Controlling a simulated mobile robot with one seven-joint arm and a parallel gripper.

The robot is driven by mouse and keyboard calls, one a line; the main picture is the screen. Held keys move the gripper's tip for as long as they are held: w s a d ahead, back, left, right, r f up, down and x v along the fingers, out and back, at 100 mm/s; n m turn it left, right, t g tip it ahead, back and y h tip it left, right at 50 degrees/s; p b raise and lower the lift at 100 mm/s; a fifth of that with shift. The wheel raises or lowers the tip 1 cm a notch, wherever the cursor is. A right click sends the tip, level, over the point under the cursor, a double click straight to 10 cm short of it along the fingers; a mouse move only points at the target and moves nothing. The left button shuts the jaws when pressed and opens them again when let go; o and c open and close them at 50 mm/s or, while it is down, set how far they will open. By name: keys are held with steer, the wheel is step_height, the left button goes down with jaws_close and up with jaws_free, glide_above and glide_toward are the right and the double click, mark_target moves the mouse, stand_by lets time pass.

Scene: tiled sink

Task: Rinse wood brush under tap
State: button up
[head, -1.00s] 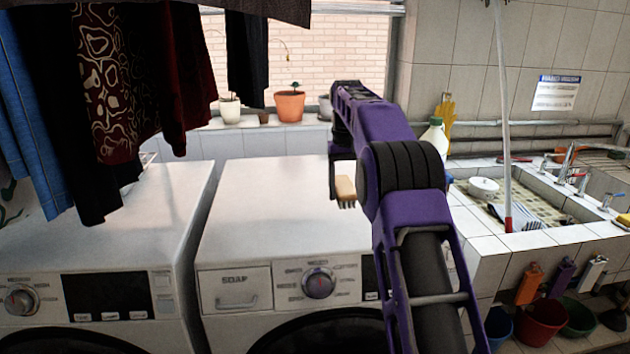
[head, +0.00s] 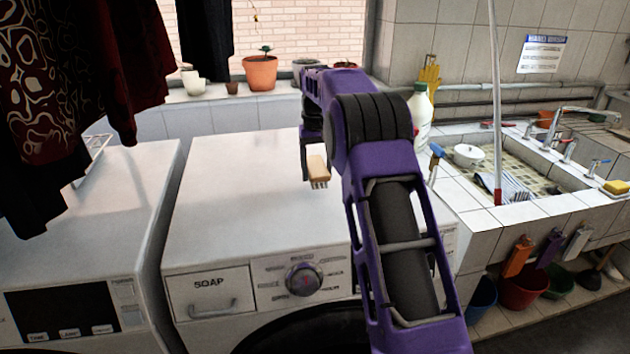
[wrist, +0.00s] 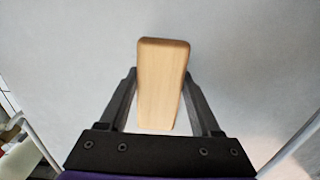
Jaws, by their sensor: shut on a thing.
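The wood brush (head: 318,172) has a pale wooden body with bristles pointing down. My gripper (wrist: 162,82) is shut on the brush, with one dark finger on each side of the wood in the wrist view. In the head view the brush hangs above the white top of the right washing machine, and my purple arm hides part of the gripper. The metal tap (head: 562,118) stands at the back of the tiled sink (head: 512,217) on the right, well apart from the brush.
A white bottle (head: 418,118) and a blue-handled brush (head: 436,158) stand at the sink's left. In the basin are a white pot (head: 468,154) and a striped cloth (head: 505,188). Clothes (head: 75,90) hang at the left.

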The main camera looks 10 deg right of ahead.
mark_target(316, 167)
steer(key=shift+f, duration=1.85)
steer(key=o, duration=1.3)
steer(key=shift+f, duration=0.15)
step_height(316, 167, up, 12)
steer(key=shift+w+r, duration=0.1)
steer(key=shift+r, duration=0.05)
